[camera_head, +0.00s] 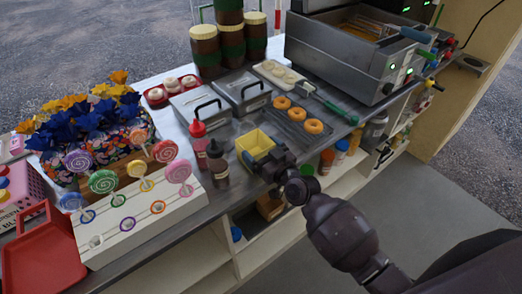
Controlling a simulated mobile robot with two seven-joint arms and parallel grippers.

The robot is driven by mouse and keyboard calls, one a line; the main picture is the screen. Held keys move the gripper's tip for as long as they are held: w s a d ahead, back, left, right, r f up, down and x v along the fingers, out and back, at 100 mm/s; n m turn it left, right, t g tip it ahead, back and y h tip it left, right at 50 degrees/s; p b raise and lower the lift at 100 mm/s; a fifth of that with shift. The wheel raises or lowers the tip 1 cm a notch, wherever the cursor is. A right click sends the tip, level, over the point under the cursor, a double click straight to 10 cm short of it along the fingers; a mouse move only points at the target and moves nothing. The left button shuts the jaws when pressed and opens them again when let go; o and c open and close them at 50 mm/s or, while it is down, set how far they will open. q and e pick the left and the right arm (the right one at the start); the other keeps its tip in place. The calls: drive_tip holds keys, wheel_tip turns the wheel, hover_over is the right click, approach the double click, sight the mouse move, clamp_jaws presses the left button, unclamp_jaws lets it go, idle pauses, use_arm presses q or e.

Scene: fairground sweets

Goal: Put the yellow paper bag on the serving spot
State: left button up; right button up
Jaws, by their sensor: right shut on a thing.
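The yellow paper bag (256,140) is an open-topped yellow box shape near the front edge of the counter (223,197), left of the doughnuts. My right gripper (264,162) is shut on its near side. Whether the bag touches the counter or is held just above it, I cannot tell. The fingertips are partly hidden by the wrist. My left gripper is not in view. I cannot make out a marked serving spot.
Red (199,142) and dark (217,162) sauce bottles stand close left of the bag. A white lollipop stand (130,225) is further left. Doughnuts (282,103) lie on a rack behind right, before a metal fryer (345,72). Lidded metal containers (243,91) are behind.

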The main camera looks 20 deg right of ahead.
drive_tip(key=shift+s, duration=0.1)
drive_tip(key=o, duration=0.5)
drive_tip(key=shift+f, duration=0.1)
drive_tip(key=shift+s+r, duration=0.1)
drive_tip(key=shift+r, duration=0.1)
drive_tip(key=v, duration=1.2)
drive_tip(key=s+d+f+m+g+h, duration=0.1)
drive_tip(key=s+d+f+g+h, duration=0.1)
drive_tip(key=s+f, duration=0.2)
drive_tip(key=s+d+f+m+g+h, duration=0.1)
drive_tip(key=s+d+f+g+h, duration=0.1)
drive_tip(key=s+f, duration=0.3)
drive_tip(key=s+d+f+m+g+h, duration=0.1)
drive_tip(key=s+d+f+h, duration=0.1)
drive_tip(key=s+f, duration=0.3)
drive_tip(key=shift+s+d+g, duration=0.4)
drive_tip(key=shift+s+d, duration=0.15)
drive_tip(key=shift+s, duration=0.2)
drive_tip(key=shift+r, duration=0.1)
